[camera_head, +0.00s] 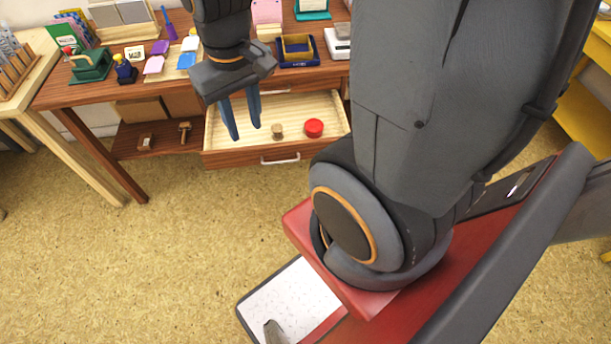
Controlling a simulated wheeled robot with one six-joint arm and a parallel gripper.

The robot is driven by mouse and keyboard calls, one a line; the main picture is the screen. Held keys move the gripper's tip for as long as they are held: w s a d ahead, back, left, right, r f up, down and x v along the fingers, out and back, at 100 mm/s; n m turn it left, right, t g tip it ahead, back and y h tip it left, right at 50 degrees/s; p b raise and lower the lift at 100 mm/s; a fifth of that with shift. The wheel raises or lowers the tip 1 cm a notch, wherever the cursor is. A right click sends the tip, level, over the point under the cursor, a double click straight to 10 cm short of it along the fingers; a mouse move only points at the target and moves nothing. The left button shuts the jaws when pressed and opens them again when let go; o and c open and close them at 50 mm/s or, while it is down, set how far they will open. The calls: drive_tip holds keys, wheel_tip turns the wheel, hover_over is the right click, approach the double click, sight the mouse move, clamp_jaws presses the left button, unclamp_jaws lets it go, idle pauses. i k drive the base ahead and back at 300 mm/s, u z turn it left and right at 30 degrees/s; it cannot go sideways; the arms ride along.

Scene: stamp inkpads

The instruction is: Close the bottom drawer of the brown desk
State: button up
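The brown desk (75,93) stands across the upper left of the head view. Its bottom drawer (225,159) is pulled out, with a white handle (280,159) on the front. Inside the drawer lie a red round lid or tin (314,127) and a small tan round piece (277,131). A closed upper drawer front seems to show above it, partly hidden by my arm. My gripper (243,137) hangs over the left part of the open drawer, fingers pointing down. Its two blue fingers are apart with nothing between them. Whether they touch the drawer I cannot tell.
Inkpads, stamps and cards crowd the desktop, including a green stamp (91,65) and a dark blue tray (298,50). A lower shelf (157,141) left of the drawer holds small stamps. A pale wooden table (40,150) stands at left. The floor before the drawer is clear.

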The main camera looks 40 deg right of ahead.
sight(254, 146)
drive_tip(key=z, duration=0.65)
drive_tip(key=i, duration=0.4)
drive_tip(key=u, duration=1.55)
drive_tip(key=k, duration=0.6)
drive_tip(key=z, duration=1.25)
